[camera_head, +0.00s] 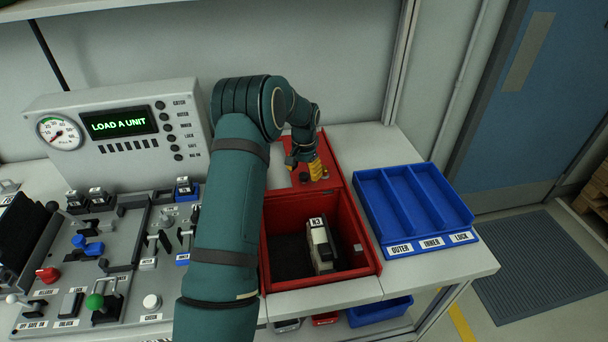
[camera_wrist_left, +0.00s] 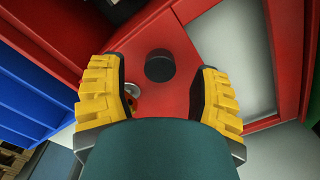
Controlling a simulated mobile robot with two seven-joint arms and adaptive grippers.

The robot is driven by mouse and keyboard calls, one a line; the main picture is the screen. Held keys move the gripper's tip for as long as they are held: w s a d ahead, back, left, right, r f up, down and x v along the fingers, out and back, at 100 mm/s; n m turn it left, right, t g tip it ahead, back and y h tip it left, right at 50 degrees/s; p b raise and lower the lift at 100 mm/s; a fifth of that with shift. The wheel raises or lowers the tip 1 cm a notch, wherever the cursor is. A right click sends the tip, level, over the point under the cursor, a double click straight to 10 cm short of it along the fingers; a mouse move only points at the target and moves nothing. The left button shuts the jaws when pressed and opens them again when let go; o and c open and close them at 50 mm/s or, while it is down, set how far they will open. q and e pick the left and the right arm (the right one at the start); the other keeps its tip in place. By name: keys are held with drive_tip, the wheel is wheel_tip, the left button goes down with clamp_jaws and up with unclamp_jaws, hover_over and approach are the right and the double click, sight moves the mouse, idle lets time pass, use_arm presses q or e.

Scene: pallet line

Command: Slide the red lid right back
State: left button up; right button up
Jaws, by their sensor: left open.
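The red lid (camera_head: 338,181) covers the back part of the red box (camera_head: 375,262); the front part is open. Inside the opening stands a grey and white unit (camera_head: 321,243) labelled N3. My left gripper (camera_head: 315,170) is over the lid, its yellow fingers pointing down. In the left wrist view the lid (camera_wrist_left: 186,88) has a round black knob (camera_wrist_left: 160,66). The open fingers (camera_wrist_left: 160,95) stand either side of the knob, with visible gaps. The lid's left side is partly hidden by my arm in the head view. My right gripper is not in view.
A blue tray (camera_head: 437,246) with three empty compartments stands right of the box. A control panel (camera_head: 130,243) and a gauge console (camera_head: 75,152) reading LOAD A UNIT are at the left. The wall is close behind the box.

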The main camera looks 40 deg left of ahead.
use_arm(q)
wheel_tip(320, 180, up, 10)
drive_tip(key=shift+r, duration=0.25)
drive_tip(key=shift+f, duration=0.1)
idle(0.5)
